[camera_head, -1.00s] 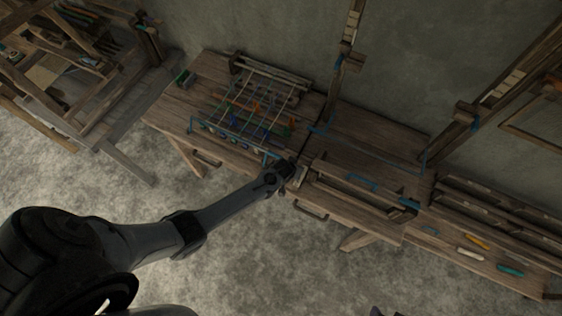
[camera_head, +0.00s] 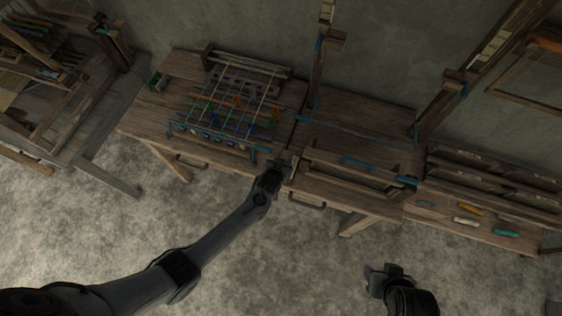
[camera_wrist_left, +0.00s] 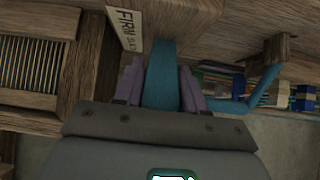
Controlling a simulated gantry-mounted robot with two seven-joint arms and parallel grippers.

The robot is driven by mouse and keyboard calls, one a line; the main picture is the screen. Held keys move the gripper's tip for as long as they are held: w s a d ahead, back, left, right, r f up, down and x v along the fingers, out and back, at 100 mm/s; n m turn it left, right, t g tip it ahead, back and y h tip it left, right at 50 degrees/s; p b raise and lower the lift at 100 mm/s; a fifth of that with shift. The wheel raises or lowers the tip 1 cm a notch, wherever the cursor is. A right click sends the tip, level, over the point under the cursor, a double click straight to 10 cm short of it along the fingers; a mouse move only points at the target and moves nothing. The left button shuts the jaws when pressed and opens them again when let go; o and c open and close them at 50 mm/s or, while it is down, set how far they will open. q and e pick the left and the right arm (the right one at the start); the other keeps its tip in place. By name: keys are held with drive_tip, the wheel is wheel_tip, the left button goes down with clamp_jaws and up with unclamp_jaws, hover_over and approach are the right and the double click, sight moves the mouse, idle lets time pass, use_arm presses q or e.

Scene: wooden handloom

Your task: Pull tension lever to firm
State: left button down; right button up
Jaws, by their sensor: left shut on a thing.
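The tension lever (camera_wrist_left: 161,78) is a blue bar in the left wrist view, lying between the two fingers of my left gripper (camera_wrist_left: 160,88). The fingers are shut on it, one on each side. A pale label (camera_wrist_left: 125,28) reading "FIRM" and a partly hidden second word is beside the lever's upper end. In the head view my left gripper (camera_head: 286,166) is at the front edge of the wooden loom bench (camera_head: 330,185); the lever is too hidden there to make out. My right gripper (camera_head: 376,276) hangs over the floor, away from the bench; its finger opening is unclear.
A frame with coloured threads (camera_head: 235,105) stands on the bench's left part. A drawer handle (camera_head: 307,201) sticks out just right of my left gripper. A shelf with coloured tools (camera_head: 470,222) is at the right. The floor in front is clear.

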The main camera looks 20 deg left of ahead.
use_arm(q)
drive_tip(key=c, duration=1)
unclamp_jaws()
drive_tip(key=shift+s+r, duration=0.35)
drive_tip(key=p+v, duration=0.1)
drive_tip(key=v, duration=0.9)
drive_tip(key=shift+p, duration=0.4)
drive_tip(key=shift+f, duration=0.15)
